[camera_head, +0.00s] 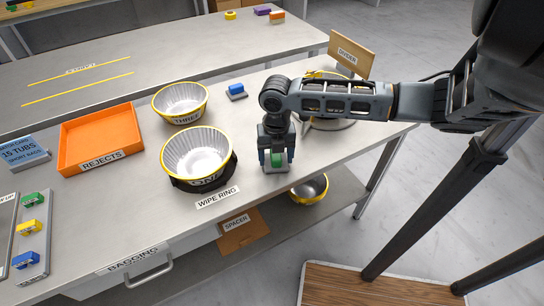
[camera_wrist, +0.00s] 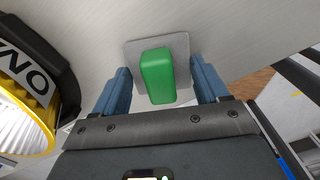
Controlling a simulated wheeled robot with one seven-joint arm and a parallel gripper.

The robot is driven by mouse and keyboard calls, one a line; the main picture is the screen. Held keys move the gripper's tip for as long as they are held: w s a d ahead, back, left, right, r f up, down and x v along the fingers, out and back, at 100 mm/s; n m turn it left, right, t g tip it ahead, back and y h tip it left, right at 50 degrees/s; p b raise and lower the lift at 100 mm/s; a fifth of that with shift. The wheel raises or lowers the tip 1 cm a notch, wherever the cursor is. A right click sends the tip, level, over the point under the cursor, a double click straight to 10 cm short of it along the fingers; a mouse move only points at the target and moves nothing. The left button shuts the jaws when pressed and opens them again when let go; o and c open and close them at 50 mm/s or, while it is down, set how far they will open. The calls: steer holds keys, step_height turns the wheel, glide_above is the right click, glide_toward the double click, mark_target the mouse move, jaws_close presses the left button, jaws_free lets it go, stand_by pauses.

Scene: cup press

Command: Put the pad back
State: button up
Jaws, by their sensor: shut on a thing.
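My gripper (camera_head: 277,165) points down near the front edge of the bagging table. It is shut on a green pad (camera_wrist: 157,76), a green block on a thin grey square plate. The pad also shows between my fingers in the head view (camera_head: 277,158). My blue fingers (camera_wrist: 160,92) stand either side of the green block in the wrist view. The plate is at or close above the tabletop; I cannot tell whether it touches. A similar blue pad (camera_head: 236,89) lies on the table behind. Green, yellow and blue blocks (camera_head: 28,228) sit in a rack at far left.
Tub ONE (camera_head: 196,153) sits in a black ring (camera_head: 205,184) just left of my gripper. Tub THREE (camera_head: 181,100) stands behind it. An orange rejects tray (camera_head: 100,138) is further left. A WIPE RING label (camera_head: 217,197) lies at the front edge.

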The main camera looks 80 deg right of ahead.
steer(key=shift+f, duration=0.2)
steer(key=o, duration=0.9)
steer(key=shift+o, duration=0.2)
